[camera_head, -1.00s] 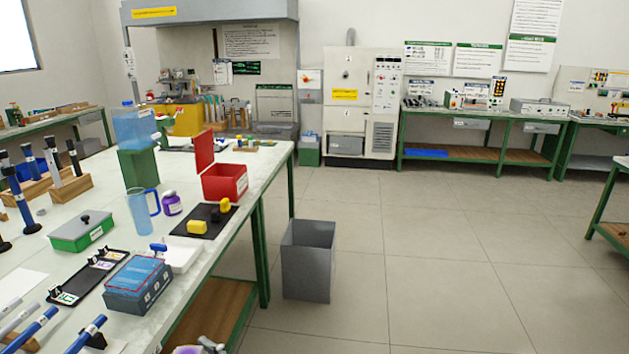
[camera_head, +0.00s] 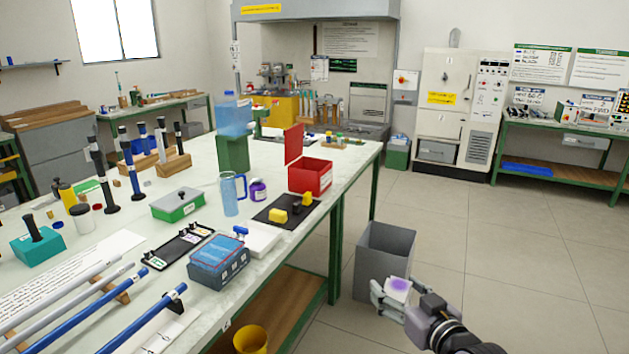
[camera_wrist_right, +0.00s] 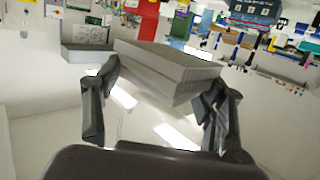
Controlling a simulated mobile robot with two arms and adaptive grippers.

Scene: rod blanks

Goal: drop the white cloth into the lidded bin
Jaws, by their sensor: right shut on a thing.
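My right gripper (camera_head: 393,299) is at the lower right of the head view, shut on the white cloth (camera_head: 399,285), which has a purple patch on top. In the right wrist view the cloth (camera_wrist_right: 165,72) is a thick folded block between the two fingers. It is held in the air beside the table, in front of the grey floor bin. The lidded bin (camera_head: 312,178) appears to be the red box near the table's right edge, with its lid (camera_head: 293,145) raised. The gripper is well apart from it, nearer to me and to the right. My left gripper is not in view.
An open grey floor bin (camera_head: 385,252) stands beside the table (camera_head: 275,152). A black mat (camera_head: 290,211) with yellow pieces, a purple-labelled jar (camera_head: 258,190) and a blue mug (camera_head: 231,193) stand near the red box. Floor to the right is clear.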

